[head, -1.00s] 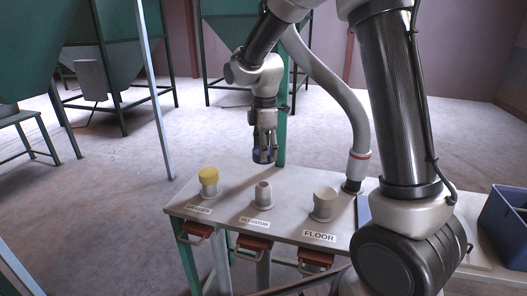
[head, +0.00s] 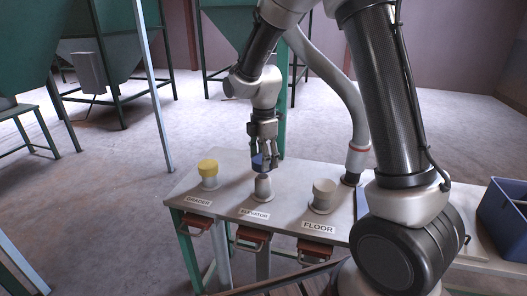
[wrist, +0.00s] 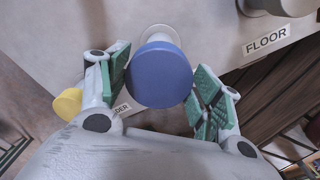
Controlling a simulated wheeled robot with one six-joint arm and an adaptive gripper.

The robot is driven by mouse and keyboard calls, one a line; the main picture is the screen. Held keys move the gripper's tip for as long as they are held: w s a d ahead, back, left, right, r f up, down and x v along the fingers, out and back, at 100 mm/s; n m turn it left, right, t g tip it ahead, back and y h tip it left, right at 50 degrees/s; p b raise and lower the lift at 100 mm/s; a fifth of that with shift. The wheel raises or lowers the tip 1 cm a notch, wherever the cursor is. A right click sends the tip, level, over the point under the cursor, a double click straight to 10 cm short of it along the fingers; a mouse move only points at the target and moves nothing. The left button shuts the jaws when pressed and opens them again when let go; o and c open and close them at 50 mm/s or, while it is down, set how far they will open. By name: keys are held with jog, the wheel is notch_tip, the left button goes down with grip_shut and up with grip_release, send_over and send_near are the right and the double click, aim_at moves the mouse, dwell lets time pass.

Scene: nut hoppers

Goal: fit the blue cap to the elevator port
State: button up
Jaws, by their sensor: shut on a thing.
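The blue cap (head: 259,162) is between the fingers of my gripper (head: 263,152), which is shut on it. The cap is directly over the grey elevator port (head: 263,187), at its top; I cannot tell whether it is seated or just above. In the wrist view the blue cap (wrist: 158,76) shows its round top face between the green finger pads of my gripper (wrist: 162,85). The cap hides most of the elevator port there; only part of its pale flange (wrist: 157,33) shows beyond it.
The grader port with a yellow cap (head: 208,168) stands to the left on the table (head: 230,180). A blue bin (head: 505,220) is at the far right.

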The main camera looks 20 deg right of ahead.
aim_at(264, 176)
jog(key=shift+f, duration=2.7)
jog(key=o, duration=0.9)
notch_tip(264, 176, up, 12)
